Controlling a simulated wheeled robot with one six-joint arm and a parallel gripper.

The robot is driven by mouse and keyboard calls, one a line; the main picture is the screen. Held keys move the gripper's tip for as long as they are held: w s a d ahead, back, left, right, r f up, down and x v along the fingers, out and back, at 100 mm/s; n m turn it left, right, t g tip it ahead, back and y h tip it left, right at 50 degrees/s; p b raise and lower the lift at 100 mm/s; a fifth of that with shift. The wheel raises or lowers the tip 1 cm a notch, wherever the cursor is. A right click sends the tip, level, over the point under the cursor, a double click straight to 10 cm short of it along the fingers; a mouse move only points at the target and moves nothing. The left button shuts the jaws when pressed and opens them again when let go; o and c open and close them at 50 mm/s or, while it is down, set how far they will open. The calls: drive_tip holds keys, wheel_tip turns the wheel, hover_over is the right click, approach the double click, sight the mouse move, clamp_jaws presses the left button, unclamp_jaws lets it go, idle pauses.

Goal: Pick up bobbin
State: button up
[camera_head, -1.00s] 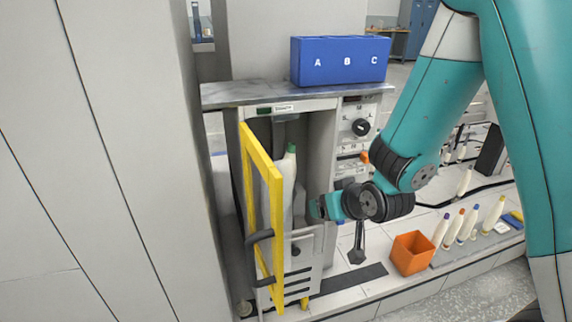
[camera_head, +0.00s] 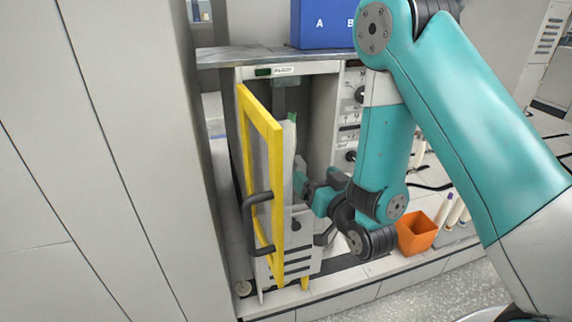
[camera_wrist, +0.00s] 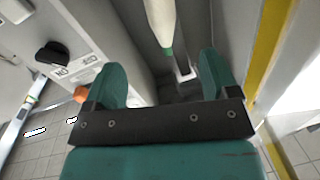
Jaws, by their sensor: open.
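A white bobbin (camera_head: 289,148) with a green tip stands upright inside the open cabinet, partly hidden by the yellow-framed door. It also shows in the wrist view (camera_wrist: 161,20), hanging in from the top edge with its green tip towards my gripper. My gripper (camera_head: 301,180) is beside the bobbin at the cabinet opening. In the wrist view my gripper (camera_wrist: 164,70) has its two green fingers wide apart with nothing between them. The bobbin lies ahead of the gap between them, and no contact shows.
The yellow door frame (camera_head: 275,200) with a dark handle stands open close left of my gripper. A control panel (camera_head: 352,120) is on the right. An orange bin (camera_head: 416,232) and several bobbins stand further right. A blue box (camera_head: 322,25) sits on the cabinet top.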

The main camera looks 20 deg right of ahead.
drive_tip(key=w+p, duration=0.2)
drive_tip(key=w, duration=0.2)
drive_tip(key=w+a+p, duration=0.1)
drive_tip(key=w+p, duration=0.1)
drive_tip(key=w, duration=0.2)
drive_tip(key=w+r+p, duration=0.1)
drive_tip(key=w+p, duration=0.1)
drive_tip(key=w, duration=0.3)
drive_tip(key=shift+a, duration=0.3)
drive_tip(key=w+p, duration=0.1)
drive_tip(key=p, duration=0.1)
drive_tip(key=shift+w+a+p, duration=0.15)
drive_tip(key=shift+w+p, duration=0.1)
drive_tip(key=shift+p, duration=0.05)
drive_tip(key=shift+w+f+p, duration=0.3)
drive_tip(key=shift+w+p, duration=0.1)
drive_tip(key=c, duration=1)
drive_tip(key=shift+c, duration=0.2)
drive_tip(key=shift+r, duration=0.1)
